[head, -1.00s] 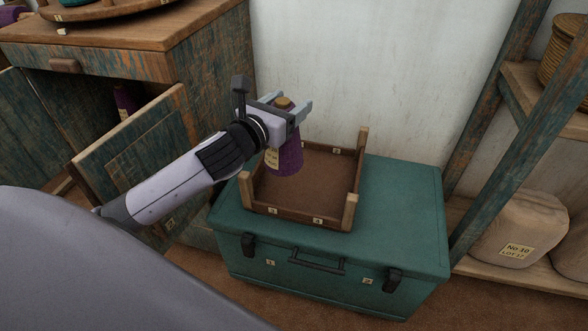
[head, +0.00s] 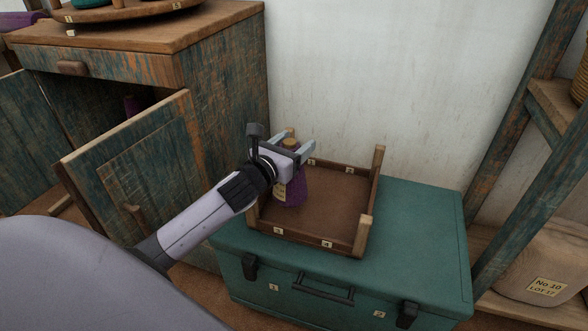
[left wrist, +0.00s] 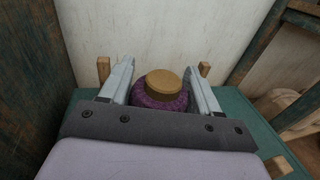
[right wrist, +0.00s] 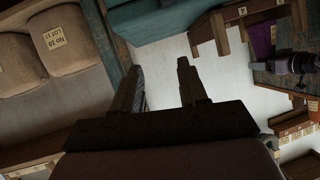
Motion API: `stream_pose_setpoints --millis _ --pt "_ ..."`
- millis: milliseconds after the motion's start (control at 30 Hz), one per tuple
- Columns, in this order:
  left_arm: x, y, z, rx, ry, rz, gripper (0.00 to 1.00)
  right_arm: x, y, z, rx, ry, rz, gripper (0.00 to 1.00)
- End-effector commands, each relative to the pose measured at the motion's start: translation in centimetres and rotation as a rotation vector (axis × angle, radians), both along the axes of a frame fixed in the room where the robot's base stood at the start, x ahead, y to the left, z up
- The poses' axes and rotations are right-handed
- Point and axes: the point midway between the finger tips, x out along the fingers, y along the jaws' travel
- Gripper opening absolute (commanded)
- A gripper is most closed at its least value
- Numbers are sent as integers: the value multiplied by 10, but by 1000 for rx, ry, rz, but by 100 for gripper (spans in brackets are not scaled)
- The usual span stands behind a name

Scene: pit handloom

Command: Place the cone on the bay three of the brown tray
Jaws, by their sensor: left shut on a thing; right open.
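The purple cone (head: 293,190) has a tan top and a paper label and stands upright in the head view. My left gripper (head: 302,146) is shut on it near its top. The cone is at the left part of the brown tray (head: 300,240); I cannot tell whether its base touches the tray floor. In the left wrist view the cone's tan top (left wrist: 163,82) sits between the two fingers (left wrist: 160,85). Small number tags mark the tray's rim, with 3 at front left and 4 at front right. My right gripper (right wrist: 160,75) is open and empty, away from the tray.
The tray rests on a teal case (head: 420,225) with black latches. A wooden cabinet (head: 130,50) with an open door (head: 140,165) stands at left. A shelf with a pale labelled sack (head: 545,265) is at right. The tray's right part is empty.

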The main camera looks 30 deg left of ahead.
Motion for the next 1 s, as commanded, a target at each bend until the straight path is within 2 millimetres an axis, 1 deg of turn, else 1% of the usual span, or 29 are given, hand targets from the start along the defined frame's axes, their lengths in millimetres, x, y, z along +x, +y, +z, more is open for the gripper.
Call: stream_pose_setpoints --millis 167,300,400,733,767,800,833,1000 --pt "0 0 -13 0 -1 0 5 2 4 -2 26 -1 6 43" --pt "0 0 -35 -2 0 1 5 4 12 -6 74 1 19 43" --pt "0 0 -47 -1 -1 0 5 6 16 -6 104 3 27 43" --pt "0 0 -48 2 -2 0 5 6 18 -5 112 4 29 43" --pt "0 0 -49 2 0 0 68 6 18 -4 113 5 30 43" --pt "0 0 -48 2 0 0 81 6 18 -4 113 5 29 43" --pt "0 0 -48 2 0 0 88 6 18 -4 113 5 29 43" --pt "0 0 -48 2 -1 0 88 6 17 -4 112 4 29 43"
